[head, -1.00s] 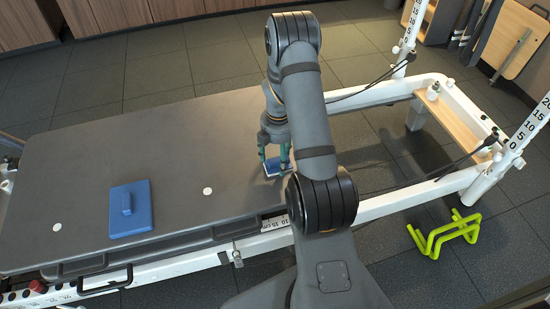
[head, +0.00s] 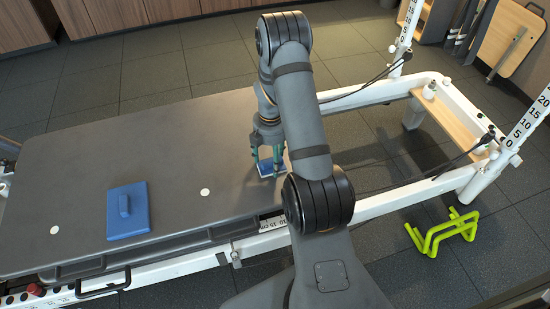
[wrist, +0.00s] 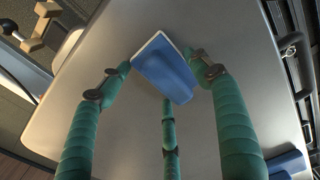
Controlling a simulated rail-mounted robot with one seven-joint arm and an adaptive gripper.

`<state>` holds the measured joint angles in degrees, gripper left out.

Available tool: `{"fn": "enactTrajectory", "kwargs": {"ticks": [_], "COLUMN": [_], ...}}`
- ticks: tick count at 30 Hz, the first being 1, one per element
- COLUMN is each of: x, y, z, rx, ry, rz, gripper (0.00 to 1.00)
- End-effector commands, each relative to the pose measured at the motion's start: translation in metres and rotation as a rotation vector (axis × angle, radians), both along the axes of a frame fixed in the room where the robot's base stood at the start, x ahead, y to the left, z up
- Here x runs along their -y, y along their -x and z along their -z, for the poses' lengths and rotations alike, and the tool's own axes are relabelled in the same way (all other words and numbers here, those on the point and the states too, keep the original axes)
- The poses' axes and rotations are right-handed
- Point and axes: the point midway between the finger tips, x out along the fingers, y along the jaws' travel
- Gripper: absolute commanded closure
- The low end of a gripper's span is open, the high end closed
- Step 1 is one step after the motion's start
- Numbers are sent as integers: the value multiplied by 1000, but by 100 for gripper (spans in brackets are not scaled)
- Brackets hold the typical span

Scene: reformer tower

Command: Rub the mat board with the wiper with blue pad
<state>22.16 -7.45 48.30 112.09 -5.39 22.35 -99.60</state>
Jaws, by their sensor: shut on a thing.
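The mat board (head: 160,140) is a large dark grey padded surface on a white frame. My gripper (head: 268,163) is over its right end, with green fingers pointing down. The fingers are shut on a small blue wiper (head: 265,170) with a pale edge. In the wrist view the wiper (wrist: 165,70) sits between the fingertips of my gripper (wrist: 163,75), with the grey board behind it. I cannot tell whether its face touches the board. The fingers and arm partly hide it in the head view.
A larger all-blue block with a raised handle (head: 127,212) lies on the board's left part. Small white dots mark the board. To the right are white rails (head: 390,190), a wooden platform (head: 455,125) and a lime-green stand (head: 445,233). The board's middle is clear.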

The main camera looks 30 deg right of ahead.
Motion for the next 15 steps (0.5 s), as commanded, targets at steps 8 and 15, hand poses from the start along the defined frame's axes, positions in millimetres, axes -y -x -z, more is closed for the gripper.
{"fn": "enactTrajectory", "kwargs": {"ticks": [8,15], "x": [-4,-4], "y": [0,0], "z": [1,-10], "rx": [-3,-2], "ry": [-1,0], "rz": [0,-1], "gripper": [57,57]}}
